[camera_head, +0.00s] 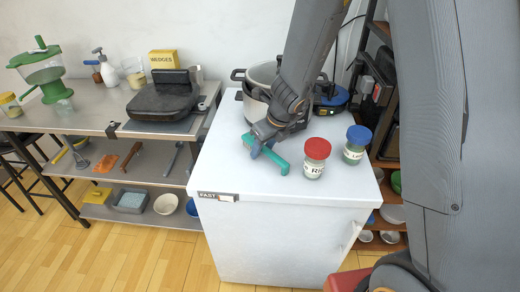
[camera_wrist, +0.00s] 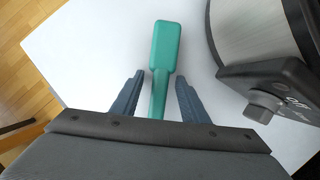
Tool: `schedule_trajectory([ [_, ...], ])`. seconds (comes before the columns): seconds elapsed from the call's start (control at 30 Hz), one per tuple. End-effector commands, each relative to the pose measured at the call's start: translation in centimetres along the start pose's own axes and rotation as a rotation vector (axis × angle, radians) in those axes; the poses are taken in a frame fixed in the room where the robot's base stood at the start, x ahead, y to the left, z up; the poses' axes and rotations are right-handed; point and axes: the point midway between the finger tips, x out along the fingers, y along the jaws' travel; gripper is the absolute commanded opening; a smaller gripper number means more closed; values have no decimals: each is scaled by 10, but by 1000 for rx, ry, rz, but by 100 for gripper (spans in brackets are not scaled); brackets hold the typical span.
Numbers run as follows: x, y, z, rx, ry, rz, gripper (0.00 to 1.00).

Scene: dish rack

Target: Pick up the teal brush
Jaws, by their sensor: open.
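The teal brush (camera_head: 281,166) lies on the white cabinet top (camera_head: 228,180). In the wrist view the brush (camera_wrist: 165,50) shows its wide block end at the top, with its narrower part running down between my fingers. My gripper (camera_wrist: 157,82) is open, one finger on each side of the narrower part, with white gaps showing beside it. In the head view my gripper (camera_head: 258,148) is down at the brush and covers its middle. The lower end of the brush is hidden behind my gripper body in the wrist view.
A red-lidded jar (camera_head: 315,158) and a blue-lidded jar (camera_head: 356,145) stand right of the brush. The cabinet's front left is clear.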

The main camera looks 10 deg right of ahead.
Motion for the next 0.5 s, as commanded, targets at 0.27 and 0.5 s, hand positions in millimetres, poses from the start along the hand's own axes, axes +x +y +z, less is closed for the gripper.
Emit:
schedule_trajectory([
  [0.27,0,0,0,0,0,0,4],
  [0.5,0,0,0,0,0,0,0],
])
